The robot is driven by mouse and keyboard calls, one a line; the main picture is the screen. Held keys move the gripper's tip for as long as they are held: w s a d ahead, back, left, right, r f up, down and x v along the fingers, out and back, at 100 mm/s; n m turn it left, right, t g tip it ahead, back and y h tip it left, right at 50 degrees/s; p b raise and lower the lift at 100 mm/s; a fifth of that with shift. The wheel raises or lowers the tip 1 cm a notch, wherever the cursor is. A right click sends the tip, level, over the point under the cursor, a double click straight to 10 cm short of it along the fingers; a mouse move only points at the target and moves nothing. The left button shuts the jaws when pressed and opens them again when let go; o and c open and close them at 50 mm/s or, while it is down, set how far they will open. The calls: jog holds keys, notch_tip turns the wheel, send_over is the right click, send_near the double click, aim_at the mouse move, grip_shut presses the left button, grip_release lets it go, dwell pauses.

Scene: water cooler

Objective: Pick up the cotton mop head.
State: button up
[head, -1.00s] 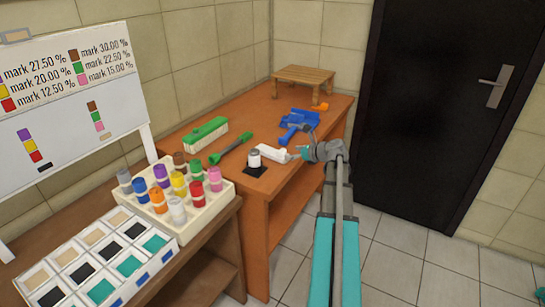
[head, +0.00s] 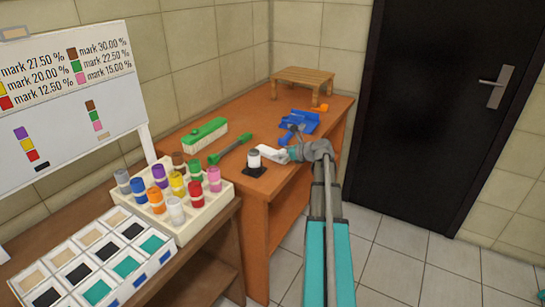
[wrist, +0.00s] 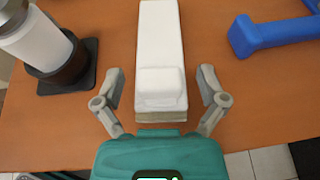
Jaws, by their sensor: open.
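A long white piece, which looks like the cotton mop head (head: 270,148), lies on the orange-brown table near its front edge. In the wrist view the mop head (wrist: 160,38) runs away from me, with a raised block and a cream layered end close to my gripper (wrist: 161,80). My gripper is open, with one finger on each side of the near end and visible gaps on both sides. In the head view my gripper (head: 294,143) is at the right end of the mop head and partly hides it.
A white cylinder on a dark base (head: 254,160) stands close left of the mop head. A blue piece (wrist: 268,32) lies to the right. A green brush (head: 205,136), a green-handled tool (head: 229,150) and a small wooden stand (head: 303,78) are farther off.

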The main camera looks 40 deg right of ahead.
jog(key=shift+c, duration=0.2)
dwell(0.4)
jog(key=c, duration=1.2)
jog(key=shift+r, duration=0.15)
notch_tip(320, 180, up, 2)
jog(key=p, duration=0.2)
jog(key=shift+r+p, duration=0.1)
jog(key=shift+p, duration=0.2)
jog(key=s+a+r+p, duration=0.1)
jog(key=s+r+p, duration=0.2)
jog(key=s, duration=0.1)
jog(key=s+a+r+p, duration=0.2)
jog(key=s+r+p, duration=0.2)
jog(key=s+a+r+p, duration=0.2)
jog(key=s+r+p, duration=0.1)
jog(key=s, duration=0.2)
jog(key=shift+r, duration=0.25)
